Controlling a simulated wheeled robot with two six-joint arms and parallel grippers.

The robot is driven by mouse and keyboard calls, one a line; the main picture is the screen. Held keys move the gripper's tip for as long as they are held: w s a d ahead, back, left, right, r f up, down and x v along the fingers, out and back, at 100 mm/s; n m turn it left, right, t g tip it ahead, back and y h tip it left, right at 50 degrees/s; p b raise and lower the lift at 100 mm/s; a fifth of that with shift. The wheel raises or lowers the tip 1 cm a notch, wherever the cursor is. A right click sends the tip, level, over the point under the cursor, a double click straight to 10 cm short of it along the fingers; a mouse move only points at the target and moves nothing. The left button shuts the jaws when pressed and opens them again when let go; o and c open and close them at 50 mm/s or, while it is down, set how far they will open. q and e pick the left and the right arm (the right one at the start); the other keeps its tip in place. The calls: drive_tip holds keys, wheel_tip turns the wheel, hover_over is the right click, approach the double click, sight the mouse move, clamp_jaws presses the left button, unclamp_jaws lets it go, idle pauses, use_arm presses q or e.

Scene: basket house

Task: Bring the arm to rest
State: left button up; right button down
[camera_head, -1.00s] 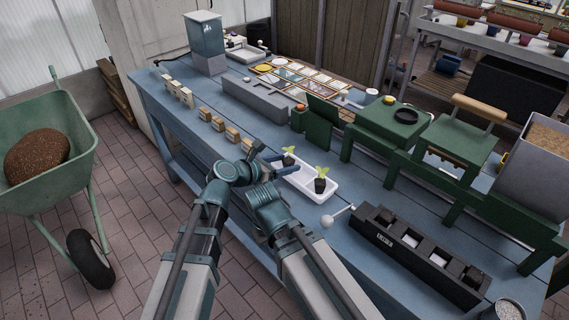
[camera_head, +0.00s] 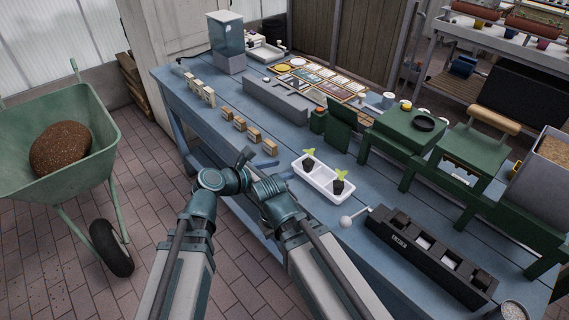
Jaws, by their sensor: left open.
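My left gripper (camera_head: 262,160) is open at the near edge of the blue bench (camera_head: 212,118). It is left of the white tray (camera_head: 320,180) and apart from it, with nothing seen between its fingers. Two dark pots with green seedlings stand in the tray, one towards the back (camera_head: 308,162) and one towards the front right (camera_head: 339,185). My arm links fill the bottom centre. My right gripper cannot be made out.
Small wooden blocks (camera_head: 240,124) stand on the bench beyond my gripper. A black box with compartments (camera_head: 425,255) and a knobbed lever is at right, below green stands (camera_head: 400,132). A green wheelbarrow (camera_head: 90,170) stands on the brick floor at left.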

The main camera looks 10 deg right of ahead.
use_arm(q)
drive_tip(key=shift+s+a+r, duration=0.15)
drive_tip(key=shift+a, duration=0.15)
drive_tip(key=s+a+f+m+g+y, duration=0.35)
drive_tip(key=a+f+m+y, duration=0.3)
drive_tip(key=a+m, duration=0.55)
drive_tip(key=s+a+f+m+g+y, duration=0.3)
drive_tip(key=s+a+f+m+y, duration=0.3)
drive_tip(key=a+m, duration=0.65)
drive_tip(key=s+d+r+m+g+p, duration=0.1)
drive_tip(key=s+d+r+m+p, duration=0.3)
drive_tip(key=d+r+p, duration=0.7)
drive_tip(key=shift+s+d+p, duration=0.3)
drive_tip(key=shift+s+p, duration=0.15)
drive_tip(key=shift+s, duration=0.1)
